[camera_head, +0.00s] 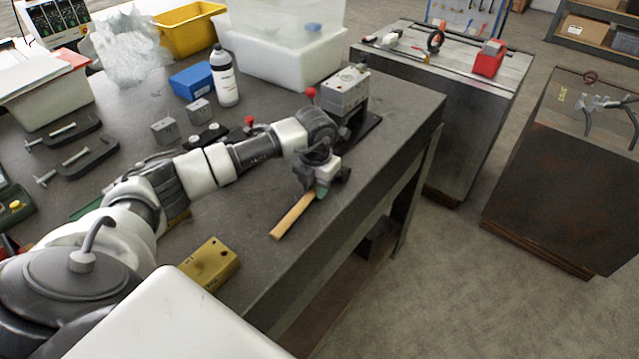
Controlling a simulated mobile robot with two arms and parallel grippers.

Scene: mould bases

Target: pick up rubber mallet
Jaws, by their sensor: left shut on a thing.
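The rubber mallet shows as a pale wooden handle (293,216) near the right edge of the dark workbench (225,215). The handle points toward the lower left. A small greenish part shows at its upper end, beneath my gripper. My left gripper (321,184) is at that upper end, shut on the mallet, and its fingers hide most of the head. I cannot tell whether the mallet touches the bench top. My right gripper is not in view.
A grey metal block (345,90) stands just behind the gripper. A brass block (208,263) lies at the front edge. Black clamps (75,162), a white bottle (224,78), a blue box (191,82) and a white bin (285,50) occupy the back and left.

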